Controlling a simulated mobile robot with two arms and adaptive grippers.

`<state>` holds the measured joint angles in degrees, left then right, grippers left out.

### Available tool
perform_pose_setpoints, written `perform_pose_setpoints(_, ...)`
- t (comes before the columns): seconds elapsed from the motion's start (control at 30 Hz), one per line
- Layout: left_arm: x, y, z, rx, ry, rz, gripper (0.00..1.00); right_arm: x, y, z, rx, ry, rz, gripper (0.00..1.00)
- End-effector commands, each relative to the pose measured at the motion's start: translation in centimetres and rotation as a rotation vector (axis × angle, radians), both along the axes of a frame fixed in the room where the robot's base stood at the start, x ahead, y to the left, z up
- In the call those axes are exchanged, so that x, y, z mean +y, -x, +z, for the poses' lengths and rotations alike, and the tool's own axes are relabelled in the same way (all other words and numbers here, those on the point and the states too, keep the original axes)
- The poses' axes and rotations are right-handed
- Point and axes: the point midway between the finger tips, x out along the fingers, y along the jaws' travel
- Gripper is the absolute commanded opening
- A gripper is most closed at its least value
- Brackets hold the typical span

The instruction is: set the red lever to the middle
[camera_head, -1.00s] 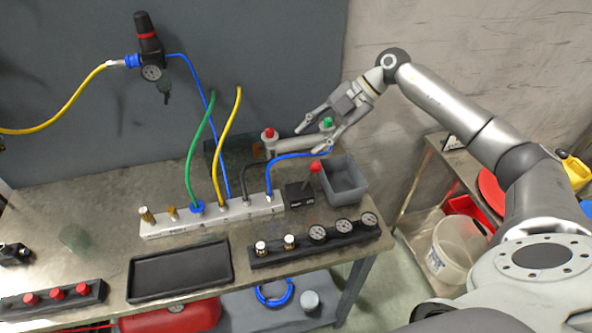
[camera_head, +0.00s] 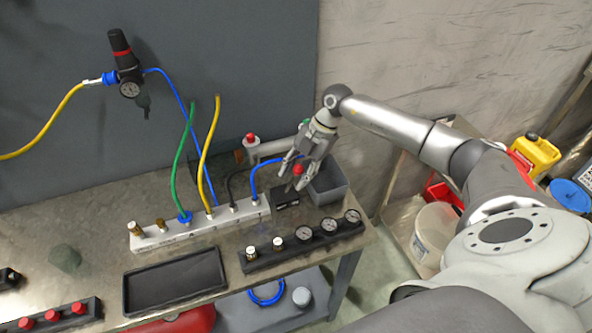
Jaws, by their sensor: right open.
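The red lever (camera_head: 298,170) is a red knob on a short stick over a small black box (camera_head: 287,197), on the right part of the workbench. Its stick is partly hidden by my gripper. My right gripper (camera_head: 293,178) is open and points down at the lever, with its fingers around or close beside the red knob. I cannot tell whether they touch it. My left gripper is out of view.
A grey bin (camera_head: 329,184) stands close to the right of the lever. A white manifold (camera_head: 160,236) with hoses lies to the left. A gauge block (camera_head: 300,246) is in front. A red button (camera_head: 251,138) and a pipe are behind.

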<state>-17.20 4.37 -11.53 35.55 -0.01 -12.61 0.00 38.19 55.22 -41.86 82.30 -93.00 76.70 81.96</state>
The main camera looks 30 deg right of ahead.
Motion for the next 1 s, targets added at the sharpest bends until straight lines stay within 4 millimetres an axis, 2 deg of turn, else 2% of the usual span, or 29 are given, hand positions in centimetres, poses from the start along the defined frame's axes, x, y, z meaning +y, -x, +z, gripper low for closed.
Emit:
perform_pose_setpoints(0.33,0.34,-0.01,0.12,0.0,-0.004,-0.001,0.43,0.23,-0.02,-0.53,0.001,0.0,0.0,0.41)
perform_pose_setpoints(0.67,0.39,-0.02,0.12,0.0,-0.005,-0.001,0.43,0.21,-0.02,-0.49,0.001,0.0,0.0,0.0)
perform_pose_setpoints(1.0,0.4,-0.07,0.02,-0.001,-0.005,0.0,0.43,0.25,-0.27,-0.46,0.0,0.001,0.0,0.0)
